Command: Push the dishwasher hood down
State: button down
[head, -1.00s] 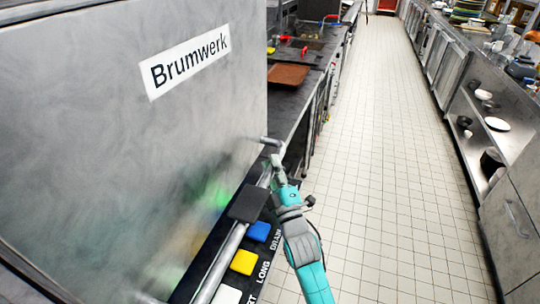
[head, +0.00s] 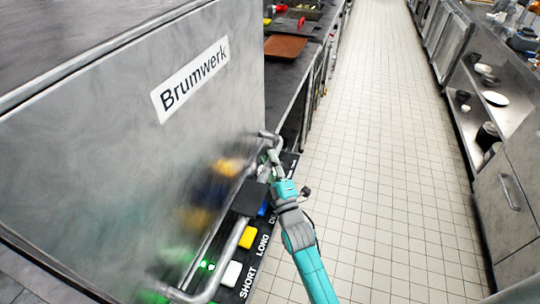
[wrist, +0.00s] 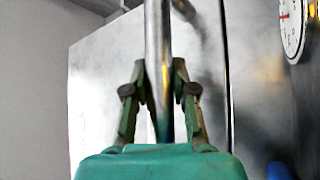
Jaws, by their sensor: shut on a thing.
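The dishwasher hood (head: 110,130) is a large grey steel box with a "Brumwerk" label, at the left of the head view. A steel bar handle (head: 222,262) runs along its lower front, just above the button panel. My gripper (head: 272,160) is at the handle's far end. In the wrist view, my gripper's two fingers (wrist: 160,80) are shut around the upright-looking bar (wrist: 158,40), one on each side. The hood's lower edge is hard to make out behind the handle and reflections.
The panel has a white button (head: 231,274), a yellow button (head: 248,237) and two green lights (head: 207,265). A brown tray (head: 285,47) lies on the counter beyond. The tiled aisle (head: 380,170) is clear. A round gauge (wrist: 291,28) shows in the wrist view.

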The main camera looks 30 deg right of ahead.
jog(key=shift+f, duration=0.45)
jog(key=c, duration=0.9)
grip_release()
jog(key=shift+r, duration=0.1)
jog(key=v, duration=1.2)
jog(key=shift+s, duration=0.1)
